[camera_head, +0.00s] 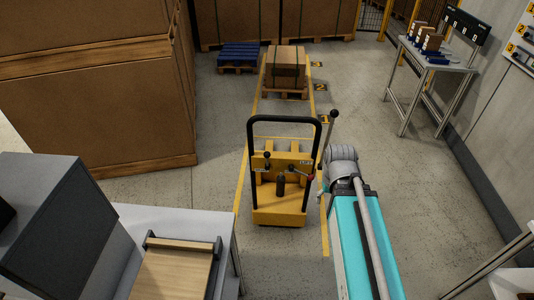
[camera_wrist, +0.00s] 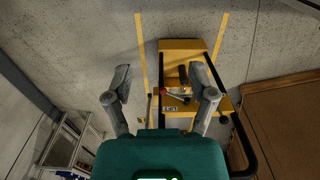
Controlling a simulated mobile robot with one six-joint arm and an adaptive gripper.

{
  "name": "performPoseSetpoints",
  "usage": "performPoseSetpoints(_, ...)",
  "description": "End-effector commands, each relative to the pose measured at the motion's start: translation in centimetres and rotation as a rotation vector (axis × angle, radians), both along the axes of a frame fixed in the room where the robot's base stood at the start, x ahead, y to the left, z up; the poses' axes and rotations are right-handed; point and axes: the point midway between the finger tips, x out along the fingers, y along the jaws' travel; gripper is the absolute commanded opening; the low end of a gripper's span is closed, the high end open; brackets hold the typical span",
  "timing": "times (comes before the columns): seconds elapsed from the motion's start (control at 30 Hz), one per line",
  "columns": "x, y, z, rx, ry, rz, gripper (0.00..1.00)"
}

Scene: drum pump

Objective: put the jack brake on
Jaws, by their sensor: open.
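The yellow jack (camera_head: 279,214) stands on the floor in the middle of the head view, with a black upright handle frame (camera_head: 251,150). Its panel carries a black-knobbed lever (camera_head: 267,156) at left and a red-knobbed lever (camera_head: 310,176) at right. A taller lever with a black knob (camera_head: 334,113) rises at the right side; which lever is the brake I cannot tell. In the wrist view, the jack's panel bears a "LIFT" label (camera_wrist: 170,110), near the red knob (camera_wrist: 163,91). My gripper (camera_wrist: 159,82) is open and empty above the jack, its fingers apart; the head view mostly hides them.
Yellow floor lines (camera_head: 243,185) flank the jack. A boxed pallet (camera_head: 284,95) and a blue pallet (camera_head: 239,55) lie behind. Large brown crates (camera_head: 95,100) stand left, a workbench (camera_head: 440,67) stands back right, and a grey table (camera_head: 130,218) is near left.

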Motion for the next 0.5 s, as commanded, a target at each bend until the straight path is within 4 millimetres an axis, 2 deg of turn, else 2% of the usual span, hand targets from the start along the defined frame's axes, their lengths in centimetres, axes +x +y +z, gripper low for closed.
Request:
performPoseSetpoints(0.03,0.0,0.0,0.0,0.001,0.000,0.000,0.59)
performPoseSetpoints(0.07,0.0,0.0,-0.1,0.002,0.000,0.000,0.53)
performPoseSetpoints(0.33,1.3,0.6,-1.4,0.053,-0.002,-0.006,0.03)
performPoseSetpoints(0.37,1.6,0.7,-1.7,0.064,-0.003,-0.008,0.00)
performPoseSetpoints(0.5,3.3,1.5,-3.1,0.134,-0.006,-0.016,0.00)
